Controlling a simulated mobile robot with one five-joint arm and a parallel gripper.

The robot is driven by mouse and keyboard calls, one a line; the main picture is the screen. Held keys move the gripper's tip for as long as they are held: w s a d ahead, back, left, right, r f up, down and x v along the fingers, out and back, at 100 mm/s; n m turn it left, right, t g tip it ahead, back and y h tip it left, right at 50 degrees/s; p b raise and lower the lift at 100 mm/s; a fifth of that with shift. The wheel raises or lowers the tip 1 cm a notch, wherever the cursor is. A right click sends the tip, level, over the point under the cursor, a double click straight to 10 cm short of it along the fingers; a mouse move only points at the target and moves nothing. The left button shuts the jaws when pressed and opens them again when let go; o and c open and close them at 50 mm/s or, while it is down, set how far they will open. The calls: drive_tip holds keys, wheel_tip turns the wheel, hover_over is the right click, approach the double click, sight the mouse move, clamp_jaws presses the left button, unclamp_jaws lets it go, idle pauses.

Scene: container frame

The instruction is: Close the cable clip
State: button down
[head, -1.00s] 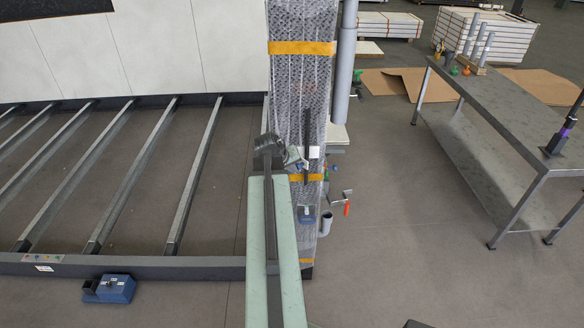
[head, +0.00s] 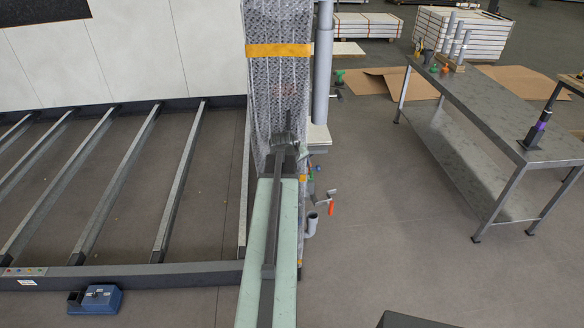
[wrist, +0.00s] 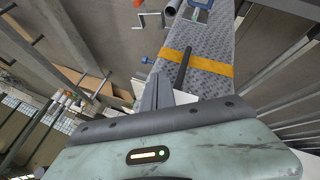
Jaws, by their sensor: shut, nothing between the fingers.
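My gripper shows in the wrist view (wrist: 157,77) as a narrow grey wedge, its fingers together and empty. It is in front of the wrapped upright panel (wrist: 212,65), beside a dark rod (wrist: 184,68) and a small white piece (wrist: 185,98). I cannot tell whether it touches them. The rod may belong to the cable clip, but I cannot make out a clip for certain. In the head view my arm covers the lower part of the wrapped panel (head: 278,90), and the fingers are not clear there.
An orange strap (head: 279,50) crosses the panel. A grey pipe (head: 323,65) stands close on its right. A metal frame with slanted bars (head: 178,185) lies left, with a blue box (head: 97,299) in front. A steel bench (head: 480,115) stands right.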

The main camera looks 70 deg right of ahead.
drive_tip(key=shift+s+d, duration=0.35)
drive_tip(key=shift+d, duration=0.1)
idle(0.5)
